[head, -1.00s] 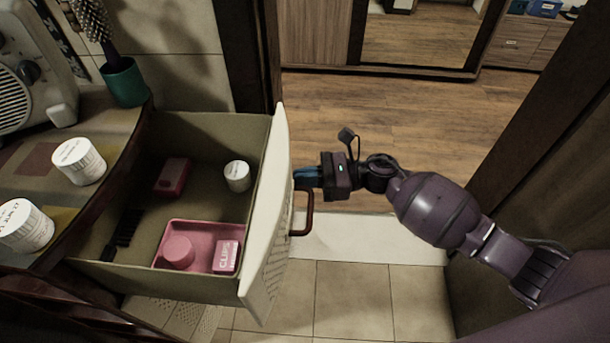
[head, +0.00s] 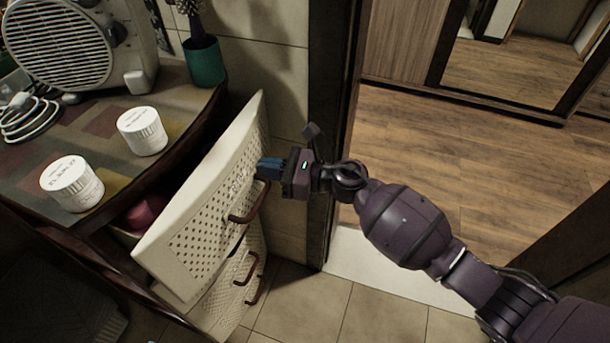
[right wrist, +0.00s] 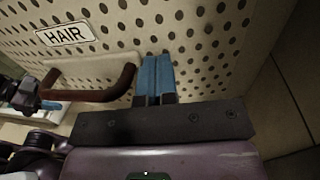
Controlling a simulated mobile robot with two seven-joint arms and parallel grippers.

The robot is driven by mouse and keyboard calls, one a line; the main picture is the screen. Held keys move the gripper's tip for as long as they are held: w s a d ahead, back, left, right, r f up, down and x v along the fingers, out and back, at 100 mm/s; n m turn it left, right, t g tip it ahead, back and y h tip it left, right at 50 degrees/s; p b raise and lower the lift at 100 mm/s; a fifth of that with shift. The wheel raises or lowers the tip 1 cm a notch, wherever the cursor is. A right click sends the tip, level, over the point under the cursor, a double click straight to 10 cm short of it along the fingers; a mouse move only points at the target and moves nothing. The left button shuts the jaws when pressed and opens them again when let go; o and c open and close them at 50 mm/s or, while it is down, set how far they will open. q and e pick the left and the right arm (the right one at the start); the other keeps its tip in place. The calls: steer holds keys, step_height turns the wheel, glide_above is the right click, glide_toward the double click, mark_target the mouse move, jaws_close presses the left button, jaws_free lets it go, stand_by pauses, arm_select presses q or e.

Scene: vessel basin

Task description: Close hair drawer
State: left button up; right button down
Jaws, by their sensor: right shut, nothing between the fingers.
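The hair drawer's cream perforated front (head: 205,195) is tilted in the head view, its brown handle (head: 248,205) facing me. It stands a little out from the cabinet; a pink item (head: 144,212) shows in the gap behind it. The right wrist view shows the HAIR label (right wrist: 65,34) and the handle (right wrist: 100,88). My right gripper (head: 262,168) is shut and empty, its blue fingertips (right wrist: 158,70) against or very near the front, beside the handle. A dark part with some blue (right wrist: 45,104), likely my left gripper, shows at the left edge; its jaws are unclear.
More drawers with handles (head: 248,268) sit below. The cabinet top (head: 105,110) holds two white jars (head: 142,131) (head: 72,184), a radio-like device (head: 80,40) and a green cup (head: 205,62) with a brush. A dark door frame (head: 335,110) stands right of the drawer.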

steer(key=a, duration=0.2)
steer(key=w+a+b, duration=0.1)
steer(key=a, duration=0.1)
steer(key=w+a, duration=0.1)
steer(key=a, duration=0.2)
steer(key=shift+w+f, duration=0.15)
steer(key=shift+f, duration=0.05)
steer(key=shift+w+a, duration=0.1)
steer(key=shift+a, duration=0.25)
arm_select(q)
steer(key=shift+d+f, duration=0.2)
steer(key=shift+f, duration=0.45)
arm_select(e)
steer(key=shift+r, duration=0.25)
steer(key=shift+a+r, duration=0.1)
steer(key=shift+r, duration=0.1)
steer(key=shift+d+f+b, duration=0.2)
steer(key=shift+d+b, duration=0.1)
steer(key=shift+d, duration=0.25)
arm_select(q)
steer(key=shift+s+d+p, duration=0.3)
steer(key=shift+s+d, duration=0.4)
steer(key=shift+s, duration=0.1)
arm_select(e)
steer(key=s+d, duration=0.2)
steer(key=d, duration=1.1)
steer(key=shift+s, duration=0.25)
